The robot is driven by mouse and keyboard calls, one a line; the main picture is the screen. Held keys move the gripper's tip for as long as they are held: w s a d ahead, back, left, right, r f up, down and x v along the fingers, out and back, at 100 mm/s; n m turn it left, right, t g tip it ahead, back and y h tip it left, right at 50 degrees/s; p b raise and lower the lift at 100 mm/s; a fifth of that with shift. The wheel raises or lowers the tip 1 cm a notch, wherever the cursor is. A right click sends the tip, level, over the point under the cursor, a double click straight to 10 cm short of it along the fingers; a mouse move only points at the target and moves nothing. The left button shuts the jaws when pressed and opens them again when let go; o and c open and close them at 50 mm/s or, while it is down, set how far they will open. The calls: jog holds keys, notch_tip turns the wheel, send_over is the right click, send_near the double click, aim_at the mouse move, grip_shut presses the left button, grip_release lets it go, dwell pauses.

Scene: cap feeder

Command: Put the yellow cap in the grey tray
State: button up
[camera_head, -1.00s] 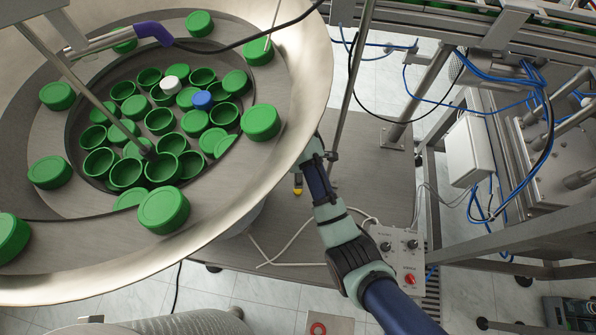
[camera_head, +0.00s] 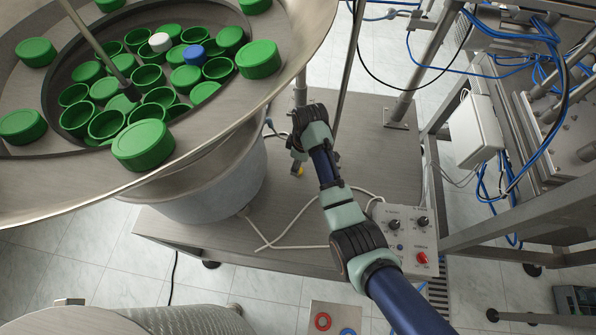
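A small yellow spot (camera_head: 297,170) shows on the table just below the end of my arm. It is too small and partly covered to tell whether it is the yellow cap. A flat grey tray (camera_head: 345,312) with a red ring-shaped piece and a blue one in it is cut off by the bottom edge. My arm reaches up from the bottom right, its wrist beside the feeder bowl's right side. My gripper's fingers cannot be made out beyond the wrist, so its hold is hidden.
The metal feeder bowl (camera_head: 235,120) at upper left holds many green caps, one white cap (camera_head: 160,41) and one blue cap (camera_head: 193,54). A control box (camera_head: 408,240) with a red button stands right of my arm. Steel frames and blue hoses fill the right.

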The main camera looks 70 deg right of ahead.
notch_tip(320, 180, down, 4)
jog(key=shift+a+f+b, duration=0.1)
jog(key=shift+a+b, duration=0.05)
jog(key=shift+b, duration=0.5)
jog(key=shift+c, duration=0.2)
jog(key=c, duration=0.8)
jog(key=shift+r, duration=0.25)
notch_tip(320, 180, up, 20)
jog(key=p, duration=0.9)
